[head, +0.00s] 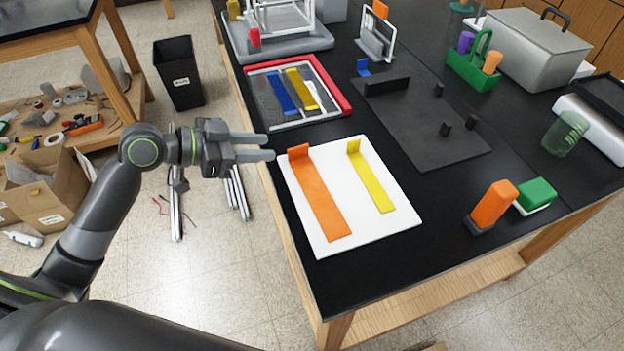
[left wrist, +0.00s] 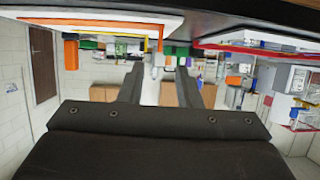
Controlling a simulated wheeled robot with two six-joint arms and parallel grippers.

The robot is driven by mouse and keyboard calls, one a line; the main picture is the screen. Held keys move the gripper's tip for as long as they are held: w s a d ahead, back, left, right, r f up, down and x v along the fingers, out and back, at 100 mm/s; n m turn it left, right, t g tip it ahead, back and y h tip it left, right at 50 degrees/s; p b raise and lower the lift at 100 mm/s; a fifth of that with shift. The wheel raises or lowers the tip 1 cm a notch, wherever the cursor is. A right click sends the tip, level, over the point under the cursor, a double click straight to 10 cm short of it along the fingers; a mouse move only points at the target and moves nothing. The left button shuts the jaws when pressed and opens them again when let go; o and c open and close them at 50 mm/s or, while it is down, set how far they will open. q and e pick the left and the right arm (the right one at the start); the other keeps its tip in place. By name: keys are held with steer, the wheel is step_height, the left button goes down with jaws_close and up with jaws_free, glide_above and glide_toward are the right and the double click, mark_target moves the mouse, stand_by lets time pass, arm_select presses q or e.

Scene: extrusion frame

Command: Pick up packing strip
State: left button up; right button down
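Several L-shaped strips could be the packing strip, and I cannot tell which one is meant. A long orange strip (head: 318,202) and a shorter yellow strip (head: 372,181) lie on a white board (head: 373,236), each with an upturned far end. A blue strip (head: 281,93) and another yellow strip (head: 301,89) lie in a red-edged tray (head: 334,85). My left gripper (head: 270,147) is open and empty, just left of the white board's far-left corner. In the left wrist view its two fingers (left wrist: 157,85) stand apart with nothing between them. My right gripper is not in view.
A dark plate with pegs (head: 425,125) lies right of the white board. An orange block (head: 493,205) and a green block (head: 536,194) stand near the table's right side. A green caddy (head: 471,72) is farther back. The black tabletop (head: 443,200) between is clear.

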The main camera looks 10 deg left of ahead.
mark_target(293, 148)
arm_select(q)
steer(key=shift+p+x, duration=0.3)
steer(key=shift+x, duration=2.4)
steer(key=shift+w+d+f, duration=0.2)
steer(key=shift+w+d, duration=0.15)
steer(key=shift+d, duration=0.15)
steer(key=shift+p+x, duration=0.6)
steer(key=shift+x, duration=1.4)
steer(key=shift+s+f, duration=0.1)
steer(key=shift+c, duration=0.3)
jaws_close()
